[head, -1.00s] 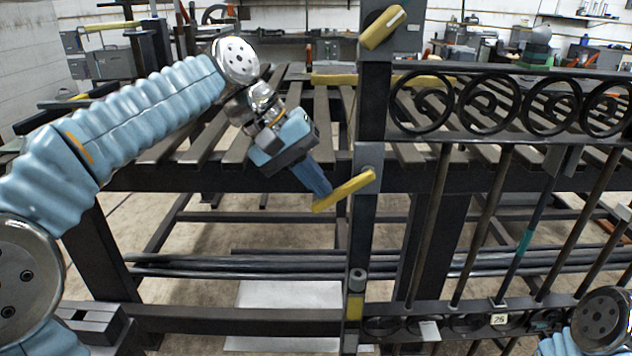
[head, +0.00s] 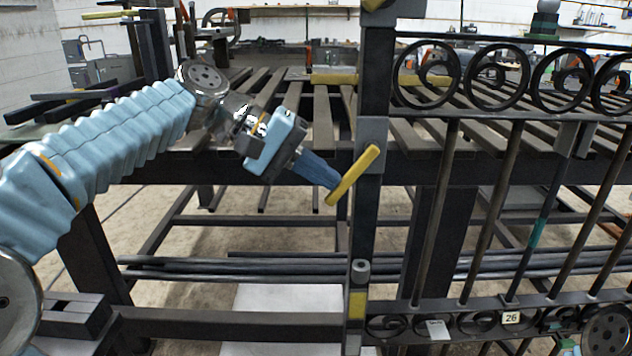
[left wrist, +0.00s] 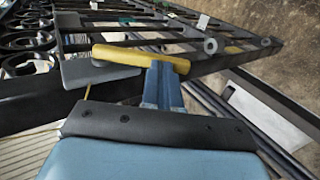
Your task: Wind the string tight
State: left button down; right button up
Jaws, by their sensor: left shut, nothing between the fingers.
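A yellow lever (head: 355,174) sits on a grey block (head: 372,140) on the gate's dark post and slants up to the right. My left gripper (head: 333,184) is shut with nothing between its fingers. Its fingertips are at the lower left part of the lever and seem to touch its side. In the left wrist view the blue fingers (left wrist: 161,86) meet the lever (left wrist: 135,59) near its right end. A thin yellow line (left wrist: 87,91) beside the grey block there may be string; I cannot be sure. My right gripper is out of view.
The black scroll gate (head: 480,118) with its bars fills the right side. A slatted metal table (head: 270,160) stands behind. A small tag reading 26 (head: 511,318) is on the lower rail. A second yellow piece (head: 374,4) tops the post. Part of my right arm shows at lower right.

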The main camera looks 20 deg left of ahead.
aim_at(329, 193)
pick_arm(q)
jog(key=f+h+b, duration=0.1)
jog(key=b, duration=0.2)
jog(key=d+f+t+h+b, duration=0.1)
jog(key=h+b, duration=0.1)
jog(key=b, duration=0.1)
jog(key=d+f+h+b, duration=0.1)
jog(key=h+b, duration=0.1)
jog(key=b, duration=0.1)
jog(key=shift+w+d+f, duration=0.1)
jog(key=shift+w+f, duration=0.25)
jog(key=shift+d+t+h+b, duration=0.15)
jog(key=shift+t+h+b, duration=0.15)
jog(key=shift+b, duration=0.05)
jog(key=shift+w+d+b, duration=0.15)
jog(key=shift+d+b, duration=0.25)
jog(key=shift+b, duration=0.05)
jog(key=shift+d, duration=0.1)
